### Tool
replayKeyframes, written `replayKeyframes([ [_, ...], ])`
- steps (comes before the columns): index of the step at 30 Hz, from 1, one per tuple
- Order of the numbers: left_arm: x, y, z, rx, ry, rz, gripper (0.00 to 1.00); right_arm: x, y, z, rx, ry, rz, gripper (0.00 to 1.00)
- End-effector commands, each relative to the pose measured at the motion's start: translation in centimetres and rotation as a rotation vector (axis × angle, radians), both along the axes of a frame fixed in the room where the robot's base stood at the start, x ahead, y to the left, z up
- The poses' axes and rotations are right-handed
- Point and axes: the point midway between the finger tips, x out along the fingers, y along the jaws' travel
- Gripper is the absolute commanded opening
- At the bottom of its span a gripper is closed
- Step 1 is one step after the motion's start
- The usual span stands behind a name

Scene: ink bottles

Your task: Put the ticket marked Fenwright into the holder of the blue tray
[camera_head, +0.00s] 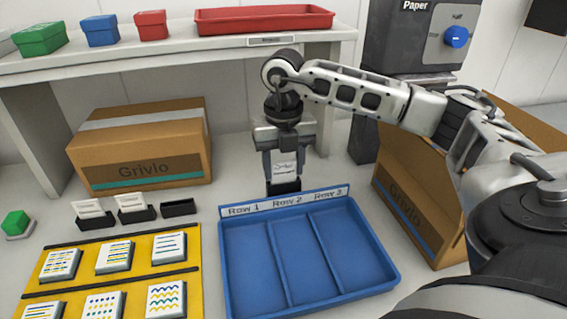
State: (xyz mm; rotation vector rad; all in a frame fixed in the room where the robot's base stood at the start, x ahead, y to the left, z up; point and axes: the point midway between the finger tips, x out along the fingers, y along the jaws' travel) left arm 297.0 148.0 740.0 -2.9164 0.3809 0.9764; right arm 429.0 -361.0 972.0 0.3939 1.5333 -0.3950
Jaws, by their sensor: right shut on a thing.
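The blue tray (308,260) lies on the table in the middle, with compartments under the labels Row 1, Row 2 and Row 3. A small black holder (284,187) stands at its back edge, behind the label strip. My right gripper (285,158) is shut on a white ticket (286,170) with dark writing too small to read. The ticket is upright and its lower edge meets the top of the black holder in the picture. I cannot tell whether it is inside the slot. My left gripper is not in view.
Left of the tray, two black holders carry white tickets (89,208) (131,202), and another holder (178,207) is empty. A yellow board (190,253) with several patterned blocks lies in front. Cardboard boxes (140,150) (410,205) stand left and right. A shelf (150,58) is behind.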

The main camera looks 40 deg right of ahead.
Motion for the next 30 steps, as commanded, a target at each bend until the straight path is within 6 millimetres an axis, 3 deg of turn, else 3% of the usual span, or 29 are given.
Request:
replayKeyframes([
  [4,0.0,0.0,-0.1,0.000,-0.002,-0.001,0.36,0.0,0.0,0.0,0.000,0.000,0.000,0.28],
  [5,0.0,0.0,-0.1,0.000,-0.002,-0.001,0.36,0.0,0.0,0.0,0.000,0.000,0.000,0.55],
  [7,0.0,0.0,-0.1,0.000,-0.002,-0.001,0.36,0.0,0.0,0.0,0.000,0.000,0.000,0.74],
  [20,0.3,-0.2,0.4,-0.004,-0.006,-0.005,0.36,0.0,0.0,0.0,0.000,0.000,0.000,0.74],
  [30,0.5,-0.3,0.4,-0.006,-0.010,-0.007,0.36,0.1,0.0,6.1,0.001,-0.003,0.000,0.74],
])
